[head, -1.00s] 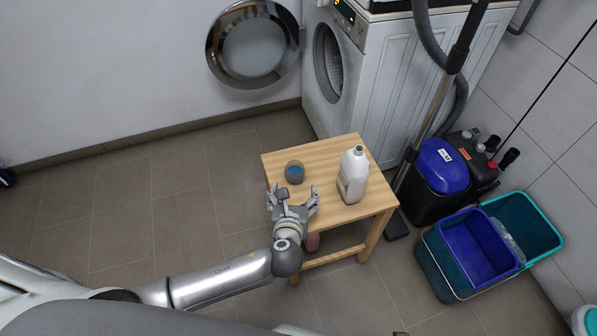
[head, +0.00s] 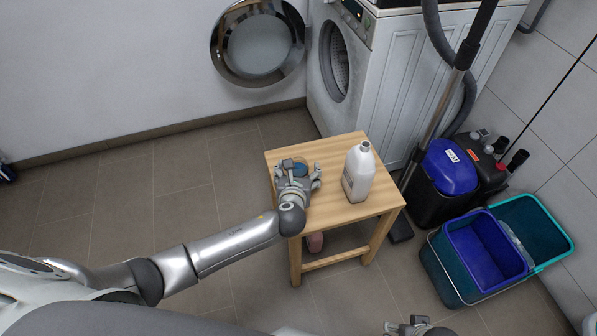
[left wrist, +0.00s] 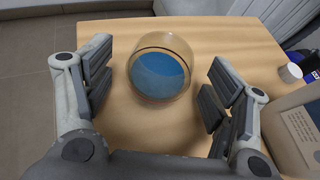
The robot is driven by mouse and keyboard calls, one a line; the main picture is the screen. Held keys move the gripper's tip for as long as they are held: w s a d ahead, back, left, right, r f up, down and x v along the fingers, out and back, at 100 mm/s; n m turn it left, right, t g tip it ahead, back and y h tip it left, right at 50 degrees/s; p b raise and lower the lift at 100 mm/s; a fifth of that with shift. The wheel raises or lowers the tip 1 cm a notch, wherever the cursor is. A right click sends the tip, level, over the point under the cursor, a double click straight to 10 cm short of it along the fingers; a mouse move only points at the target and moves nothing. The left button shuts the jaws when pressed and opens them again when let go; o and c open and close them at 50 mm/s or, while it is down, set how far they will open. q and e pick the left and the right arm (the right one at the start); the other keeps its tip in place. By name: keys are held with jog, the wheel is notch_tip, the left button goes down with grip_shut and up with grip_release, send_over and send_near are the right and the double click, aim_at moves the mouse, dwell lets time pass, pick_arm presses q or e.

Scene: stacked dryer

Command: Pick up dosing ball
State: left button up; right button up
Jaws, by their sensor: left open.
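The dosing ball (left wrist: 160,68) is a small round clear-amber cup with blue inside. It sits on the wooden stool's top (head: 325,152). In the head view the dosing ball (head: 300,169) is partly hidden by my left gripper (head: 298,174). In the left wrist view the open fingers of my left gripper (left wrist: 157,88) stand to either side of the ball, with a gap on each side. My right gripper (head: 408,326) shows only in part at the bottom edge of the head view.
A white bottle (head: 358,172) stands on the stool, right of my left gripper. Behind is a front-loading machine (head: 390,75) with its round door (head: 258,44) open. At right are a blue-black vacuum (head: 447,168) and a teal bucket (head: 447,268).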

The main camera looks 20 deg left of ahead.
pick_arm(q)
jog(key=shift+w+a+f, duration=0.1)
jog(key=shift+w, duration=0.2)
jog(key=c, duration=1.1)
jog(key=shift+c, duration=0.2)
